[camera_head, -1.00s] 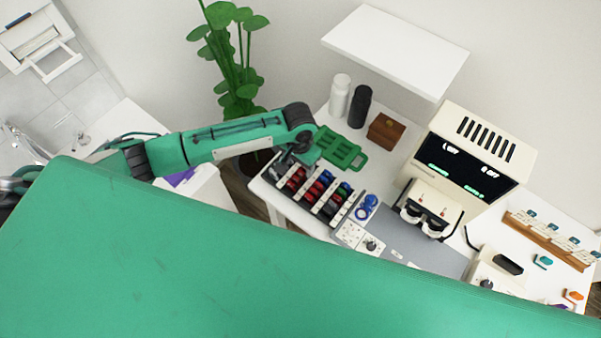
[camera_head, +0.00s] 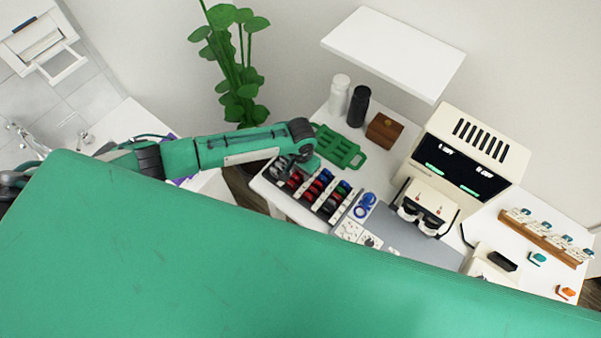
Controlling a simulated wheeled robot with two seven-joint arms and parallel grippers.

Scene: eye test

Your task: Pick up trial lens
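Trial lenses with red, blue and dark rims (camera_head: 322,187) stand in rows in a black and white lens case (camera_head: 346,207) on the white table. A few green ones are among them. My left arm comes in from the left, and my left gripper (camera_head: 287,170) hangs at the case's upper left end, over or among the lenses there. Its fingers are small and partly hidden by the wrist. I cannot tell if they are open or touch a lens. My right gripper is not in view.
A green slotted tray (camera_head: 340,150), brown box (camera_head: 384,131) and white and black bottles (camera_head: 358,106) stand behind the case. Blue trial frames (camera_head: 365,206) lie right of it. A cream eye-test machine (camera_head: 468,160) stands further right. A white shelf (camera_head: 393,50) overhangs the back.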

